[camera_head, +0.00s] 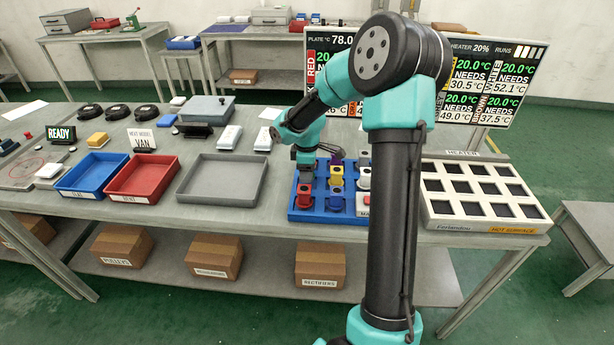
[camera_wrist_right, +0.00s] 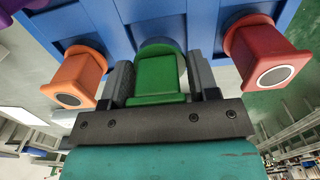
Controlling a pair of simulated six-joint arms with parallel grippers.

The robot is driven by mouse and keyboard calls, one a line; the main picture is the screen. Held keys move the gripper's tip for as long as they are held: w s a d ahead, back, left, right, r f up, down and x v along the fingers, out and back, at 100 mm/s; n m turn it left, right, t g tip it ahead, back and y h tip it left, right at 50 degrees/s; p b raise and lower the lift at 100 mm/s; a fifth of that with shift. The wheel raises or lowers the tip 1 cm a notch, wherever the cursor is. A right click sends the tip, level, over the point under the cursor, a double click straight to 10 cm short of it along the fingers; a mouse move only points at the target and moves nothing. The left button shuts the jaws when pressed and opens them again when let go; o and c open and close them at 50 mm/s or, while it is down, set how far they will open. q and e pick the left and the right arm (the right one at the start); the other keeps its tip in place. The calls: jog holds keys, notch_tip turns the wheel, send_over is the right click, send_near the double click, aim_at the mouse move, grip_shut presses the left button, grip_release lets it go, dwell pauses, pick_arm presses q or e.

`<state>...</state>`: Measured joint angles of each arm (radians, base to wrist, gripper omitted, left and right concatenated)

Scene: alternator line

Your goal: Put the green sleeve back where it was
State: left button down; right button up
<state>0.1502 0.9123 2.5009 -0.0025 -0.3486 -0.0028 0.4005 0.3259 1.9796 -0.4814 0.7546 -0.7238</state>
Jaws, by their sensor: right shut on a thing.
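My right gripper (camera_head: 306,160) is over the back left part of the blue tray (camera_head: 326,217). In the right wrist view my right gripper (camera_wrist_right: 161,78) is shut on the green sleeve (camera_wrist_right: 158,78), with a finger on each side. The sleeve lies against or just above the blue tray (camera_wrist_right: 115,22); I cannot tell whether it is seated. In that view an orange sleeve (camera_wrist_right: 76,80) stands to its left and a red sleeve (camera_wrist_right: 268,58) to its right. In the head view the green sleeve is hidden. My left gripper is not in view.
The blue tray also holds a red sleeve (camera_head: 304,196) and a yellow sleeve (camera_head: 336,181). The white heater block (camera_head: 480,222) stands to the right. An empty grey tray (camera_head: 222,178), a red tray (camera_head: 140,178) and a blue bin (camera_head: 92,174) are to the left.

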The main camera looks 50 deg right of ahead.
jog(key=shift+f, duration=1.1)
jog(key=shift+f, duration=0.15)
jog(key=o, duration=1.1)
jog(key=shift+o, duration=0.2)
notch_tip(320, 180, up, 12)
jog(key=shift+r, duration=0.15)
